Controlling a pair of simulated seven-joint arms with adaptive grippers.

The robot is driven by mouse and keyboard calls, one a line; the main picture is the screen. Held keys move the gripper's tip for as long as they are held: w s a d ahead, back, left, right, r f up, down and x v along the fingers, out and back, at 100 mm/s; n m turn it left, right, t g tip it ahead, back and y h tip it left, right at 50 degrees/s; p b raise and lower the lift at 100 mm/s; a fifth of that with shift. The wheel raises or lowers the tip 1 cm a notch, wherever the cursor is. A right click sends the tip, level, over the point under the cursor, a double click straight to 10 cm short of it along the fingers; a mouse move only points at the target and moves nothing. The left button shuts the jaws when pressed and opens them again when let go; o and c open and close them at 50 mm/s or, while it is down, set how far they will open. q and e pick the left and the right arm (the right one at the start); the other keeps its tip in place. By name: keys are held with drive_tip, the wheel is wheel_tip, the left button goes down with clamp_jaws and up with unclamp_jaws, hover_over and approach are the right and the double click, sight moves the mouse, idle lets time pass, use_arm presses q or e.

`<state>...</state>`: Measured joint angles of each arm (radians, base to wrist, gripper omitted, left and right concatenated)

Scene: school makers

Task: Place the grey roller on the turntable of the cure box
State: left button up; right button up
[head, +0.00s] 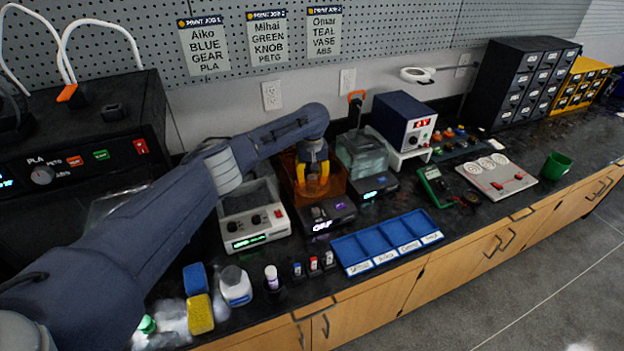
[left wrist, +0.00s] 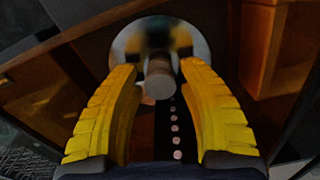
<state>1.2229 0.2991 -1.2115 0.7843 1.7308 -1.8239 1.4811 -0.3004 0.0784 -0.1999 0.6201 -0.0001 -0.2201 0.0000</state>
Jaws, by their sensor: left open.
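The cure box (head: 333,211) has orange see-through walls and a dark front panel, and stands at the middle of the bench. My left gripper (head: 313,186) reaches down into it from above. In the left wrist view, my yellow fingers (left wrist: 160,66) are spread apart. The grey roller (left wrist: 161,80) is between them, with a visible gap on each side. Behind it is the round, shiny turntable (left wrist: 122,47), which mirrors the yellow fingers. The roller overlaps the turntable in the picture; its contact is hard to see. In the head view, the roller is hidden. My right gripper is out of view.
Orange walls (left wrist: 270,50) surround the gripper closely. A grey machine (head: 256,225) stands left of the box, and a clear tank (head: 362,155) stands right.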

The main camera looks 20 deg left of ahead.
sight(312, 177)
use_arm(q)
wheel_tip(312, 177, up, 12)
drive_tip(key=shift+r, duration=0.15)
idle(0.5)
idle(1.0)
